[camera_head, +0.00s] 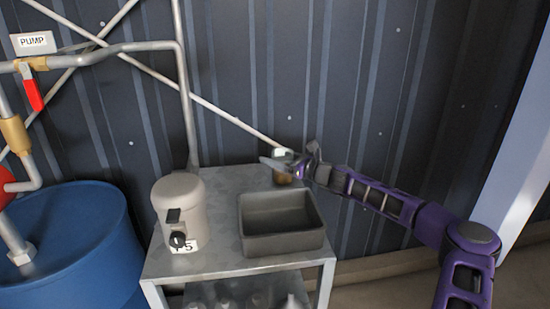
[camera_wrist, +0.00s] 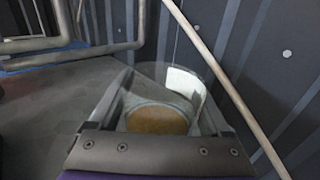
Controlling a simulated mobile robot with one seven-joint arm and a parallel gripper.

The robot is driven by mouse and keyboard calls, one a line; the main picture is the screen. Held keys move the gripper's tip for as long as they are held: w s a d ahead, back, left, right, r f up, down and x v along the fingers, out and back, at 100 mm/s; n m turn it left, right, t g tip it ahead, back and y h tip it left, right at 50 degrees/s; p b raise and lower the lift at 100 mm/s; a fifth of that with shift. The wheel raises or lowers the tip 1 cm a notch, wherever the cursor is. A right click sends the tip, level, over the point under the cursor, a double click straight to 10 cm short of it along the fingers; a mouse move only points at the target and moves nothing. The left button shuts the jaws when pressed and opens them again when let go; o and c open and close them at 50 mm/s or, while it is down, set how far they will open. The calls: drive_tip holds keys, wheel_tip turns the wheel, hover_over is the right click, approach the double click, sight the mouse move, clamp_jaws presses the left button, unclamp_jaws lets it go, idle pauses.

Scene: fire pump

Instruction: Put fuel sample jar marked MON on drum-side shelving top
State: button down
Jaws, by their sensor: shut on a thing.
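My gripper (camera_head: 292,168) is at the back right of the grey metal shelving, shut on a small clear jar (camera_head: 282,178) with amber-brown contents and a white label. In the wrist view the jar (camera_wrist: 158,119) sits between the fingers, and its label is turned so that no marking can be read. The jar is over or on the back right of the shelving top (camera_head: 225,180); I cannot tell whether its base touches.
An open grey bin (camera_head: 283,243) stands at the front right of the top. A beige canister (camera_head: 181,212) marked 5 stands at the left. A blue drum (camera_head: 70,245) and pipes with a red valve handle (camera_head: 33,94) are farther left. A diagonal rod (camera_wrist: 225,80) runs close behind the jar.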

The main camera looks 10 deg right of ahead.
unclamp_jaws()
drive_tip(key=shift+r, duration=0.1)
drive_tip(key=v, duration=1.2)
drive_tip(key=shift+p, duration=0.35)
